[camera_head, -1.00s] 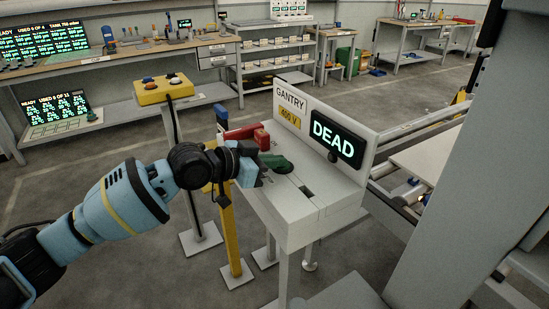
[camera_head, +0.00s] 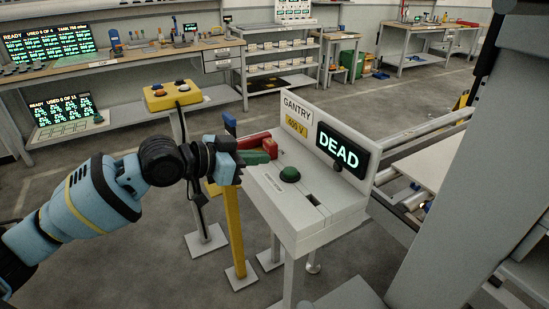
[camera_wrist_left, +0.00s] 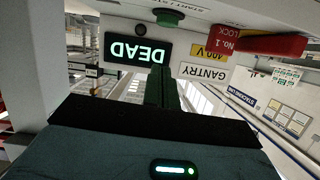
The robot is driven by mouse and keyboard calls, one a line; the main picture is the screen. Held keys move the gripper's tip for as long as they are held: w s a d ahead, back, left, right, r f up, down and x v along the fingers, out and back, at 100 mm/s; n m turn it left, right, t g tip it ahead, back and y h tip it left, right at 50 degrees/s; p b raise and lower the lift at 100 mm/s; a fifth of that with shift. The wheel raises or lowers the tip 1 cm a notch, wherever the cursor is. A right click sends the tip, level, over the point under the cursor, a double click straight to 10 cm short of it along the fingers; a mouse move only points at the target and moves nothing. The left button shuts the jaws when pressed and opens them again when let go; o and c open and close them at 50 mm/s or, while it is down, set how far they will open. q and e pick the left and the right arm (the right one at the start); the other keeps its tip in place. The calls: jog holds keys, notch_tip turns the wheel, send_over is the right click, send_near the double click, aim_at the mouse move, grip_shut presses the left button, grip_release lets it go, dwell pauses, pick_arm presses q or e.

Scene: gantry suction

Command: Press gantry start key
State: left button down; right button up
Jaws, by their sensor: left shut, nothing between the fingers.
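The gantry start key is a round green button (camera_head: 289,174) on the sloping top of the pale gantry console (camera_head: 330,216). It also shows upside down near the top of the left wrist view (camera_wrist_left: 174,18), beside a START label. The console's display (camera_head: 342,152) reads DEAD in green. My left gripper (camera_head: 262,157) is shut and empty, left of the button and apart from it. Its dark green fingers (camera_wrist_left: 165,90) are together in the left wrist view and overlap the display's lower edge there. My right gripper is not in view.
A red lock block (camera_wrist_left: 260,43) marked No. 1 sits on the console beside the button. A yellow post (camera_head: 234,230) stands left of the console. A yellow button box (camera_head: 172,96) stands on a pedestal behind my left arm. Workbenches line the back; open floor lies between.

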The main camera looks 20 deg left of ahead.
pick_arm(q)
jog(key=v, duration=0.2)
jog(key=shift+s+a+r, duration=0.15)
jog(key=shift+a, duration=0.05)
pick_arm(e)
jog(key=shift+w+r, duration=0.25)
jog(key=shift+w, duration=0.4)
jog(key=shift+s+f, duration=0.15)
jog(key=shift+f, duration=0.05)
